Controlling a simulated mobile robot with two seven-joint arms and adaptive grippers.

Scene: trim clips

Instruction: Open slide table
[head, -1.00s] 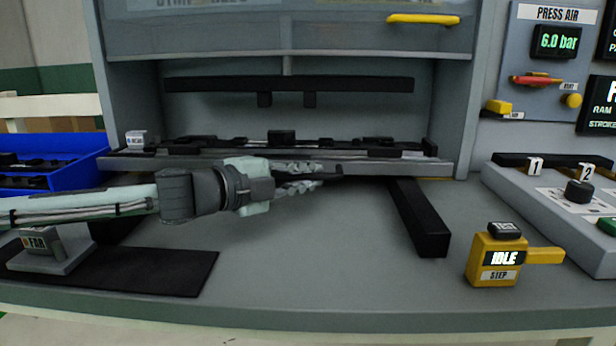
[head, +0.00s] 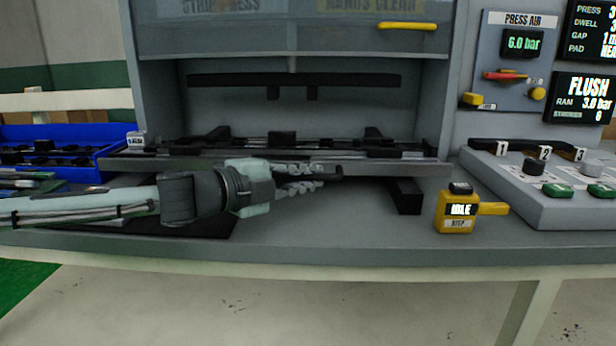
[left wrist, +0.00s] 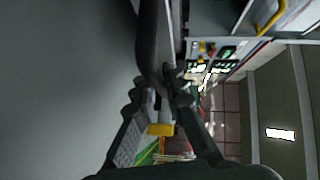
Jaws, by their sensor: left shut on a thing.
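The slide table (head: 400,168) is a flat grey plate carrying black fixtures, low in the press opening. Its front edge stands out past the press posts, over the bench. A dark handle (head: 335,171) sits at the middle of its front edge, partly hidden by my fingers. My left gripper (head: 312,178) reaches in from the left and is shut on this handle. In the left wrist view the dark handle bar (left wrist: 152,45) passes between my fingers (left wrist: 165,85). My right gripper is in neither view.
A black rail (head: 408,197) lies on the bench under the slide table. A yellow IDLE/STEP box (head: 456,222) stands to its right, beside a grey button panel (head: 510,195). A blue bin (head: 60,133) is at left.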

